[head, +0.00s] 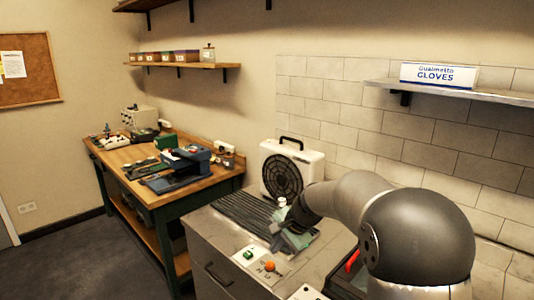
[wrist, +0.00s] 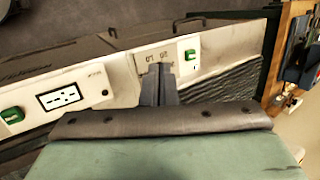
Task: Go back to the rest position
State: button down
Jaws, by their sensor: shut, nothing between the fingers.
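My gripper (head: 280,239) is over the grey bench, near the right end of the black ribbed mat (head: 240,208). In the wrist view its narrow dark fingers (wrist: 158,84) are together, with nothing held between them. The fingers stand over the edge of a pale control panel (wrist: 125,78) with green switches. The gripper's wide greenish body fills the bottom of that view and hides what lies below.
A white fan unit (head: 306,160) stands behind the mat, close to my arm. A panel with an orange knob (head: 269,266) is at the bench front. A glove box (head: 438,75) sits on the right wall shelf. A cluttered wooden workbench (head: 125,158) stands left; floor is clear.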

jog(key=s+d+n+g+h, duration=0.1)
jog(key=s+d+n, duration=0.3)
jog(key=s, duration=1.2)
jog(key=s+d+f+n+g+h, duration=0.1)
jog(key=s+d+n+h, duration=0.3)
jog(key=s, duration=1.3)
jog(key=d, duration=0.4)
jog(key=shift+s+d+f+n, duration=0.25)
jog(key=shift+s+d+n, duration=0.05)
jog(key=shift+n, duration=0.1)
dwell(3.9)
